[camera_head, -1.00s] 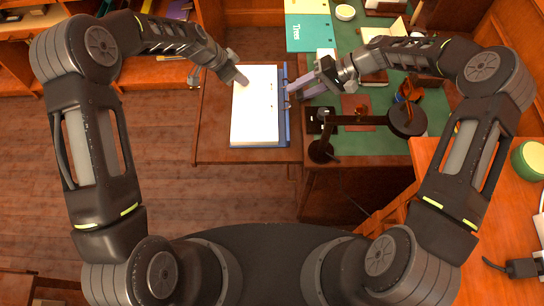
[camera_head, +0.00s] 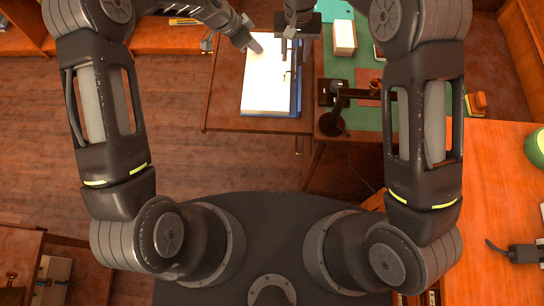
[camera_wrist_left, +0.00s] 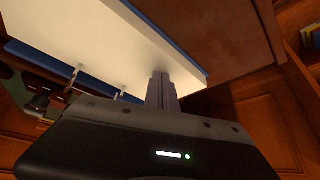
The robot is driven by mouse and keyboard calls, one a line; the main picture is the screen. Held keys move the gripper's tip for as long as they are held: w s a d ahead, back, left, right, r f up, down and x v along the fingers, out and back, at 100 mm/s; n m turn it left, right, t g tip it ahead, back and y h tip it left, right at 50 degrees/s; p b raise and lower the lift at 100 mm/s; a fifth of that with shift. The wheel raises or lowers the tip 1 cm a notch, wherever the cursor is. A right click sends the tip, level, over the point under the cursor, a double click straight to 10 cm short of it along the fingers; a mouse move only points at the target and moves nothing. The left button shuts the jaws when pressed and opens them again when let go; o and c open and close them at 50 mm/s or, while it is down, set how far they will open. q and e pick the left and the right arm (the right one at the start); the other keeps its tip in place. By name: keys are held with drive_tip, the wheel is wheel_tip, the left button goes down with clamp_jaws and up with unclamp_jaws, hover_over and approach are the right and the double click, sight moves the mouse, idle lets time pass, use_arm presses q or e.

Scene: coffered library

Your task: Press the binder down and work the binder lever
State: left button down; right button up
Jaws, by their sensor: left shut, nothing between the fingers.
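The open blue binder with a white stack of paper (camera_head: 268,88) lies on the wooden desk. Its blue edge shows along the right side, and metal rings (camera_wrist_left: 75,76) stand at the paper's edge in the left wrist view. My left gripper (camera_head: 257,46) is shut and empty, its fingertips at the paper's upper part; in the left wrist view the fingers (camera_wrist_left: 162,90) meet or hover just over the white sheet.
A black desk lamp (camera_head: 333,122) stands right of the binder on the green-topped part of the desk (camera_head: 360,117). A pale block (camera_head: 344,36) lies further back. Wooden floor is open to the left.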

sight(297, 53)
wheel_tip(297, 53, up, 12)
drive_tip(key=s+a+f+g, duration=0.1)
drive_tip(key=s+a+f, duration=0.1)
drive_tip(key=s+f, duration=0.3)
drive_tip(key=s+a+f+n+g+y, duration=0.1)
drive_tip(key=s+a+f, duration=0.1)
drive_tip(key=s+f, duration=0.4)
drive_tip(key=s+a+f+g, duration=0.1)
drive_tip(key=s+a+f, duration=0.1)
drive_tip(key=s+f, duration=0.3)
drive_tip(key=shift+s+a+f, duration=0.1)
drive_tip(key=shift+s+a, duration=0.1)
drive_tip(key=shift+s, duration=0.35)
drive_tip(key=shift+s+a+f, duration=0.1)
drive_tip(key=shift+s+a, duration=0.05)
drive_tip(key=shift+s, duration=0.35)
drive_tip(key=s+d+f+y, duration=0.2)
drive_tip(key=s+f+y, duration=0.1)
drive_tip(key=s+f, duration=0.7)
drive_tip(key=shift+s+m+y, duration=0.25)
drive_tip(key=shift+m+y, duration=0.05)
drive_tip(key=shift+y, duration=0.1)
